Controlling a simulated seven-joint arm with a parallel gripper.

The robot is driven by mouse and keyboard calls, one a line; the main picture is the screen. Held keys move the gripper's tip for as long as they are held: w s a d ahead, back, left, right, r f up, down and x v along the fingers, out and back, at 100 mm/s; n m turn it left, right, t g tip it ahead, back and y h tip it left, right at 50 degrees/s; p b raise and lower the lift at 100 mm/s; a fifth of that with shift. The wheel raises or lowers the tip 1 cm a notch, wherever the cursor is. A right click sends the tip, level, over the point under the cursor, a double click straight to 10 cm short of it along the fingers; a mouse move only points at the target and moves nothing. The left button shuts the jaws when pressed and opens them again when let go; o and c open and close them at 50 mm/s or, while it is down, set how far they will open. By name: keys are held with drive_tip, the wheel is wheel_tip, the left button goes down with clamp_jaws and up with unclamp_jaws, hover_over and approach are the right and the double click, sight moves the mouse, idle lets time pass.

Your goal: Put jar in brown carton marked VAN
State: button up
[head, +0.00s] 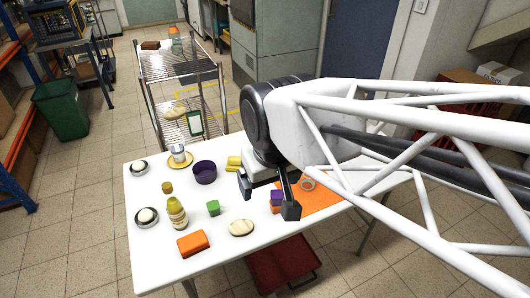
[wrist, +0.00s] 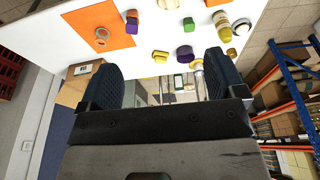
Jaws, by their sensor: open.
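A small clear jar (head: 308,184) stands on an orange mat (head: 325,197) at the right of the white table. The jar also shows in the wrist view (wrist: 101,37), on the mat near the top left. A brown carton (wrist: 70,93) with a white label is at the table's edge, left of my fingers in the wrist view. The label's dark marking is too small to read. In the head view my arm hides that area. My gripper (head: 267,196) is open and empty above the table, left of the jar. Its two spread fingers show in the wrist view (wrist: 162,78).
Purple and orange blocks (head: 277,199) lie beside my gripper. Yellow blocks (head: 234,162), a purple bowl (head: 204,173), a green cube (head: 213,208), a bottle (head: 177,213), an orange block (head: 193,243) and a cream oval thing (head: 241,228) occupy the table. A wire rack (head: 180,75) stands behind.

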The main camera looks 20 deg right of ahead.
drive_tip(key=m+h, duration=0.2)
drive_tip(key=m, duration=0.7)
hover_over(308, 180)
drive_tip(key=f, duration=2.7)
drive_tip(key=shift+w+f, duration=0.2)
drive_tip(key=shift+w, duration=0.05)
drive_tip(key=shift+d+f, duration=0.25)
drive_tip(key=shift+f, duration=0.2)
drive_tip(key=shift+x, duration=1.3)
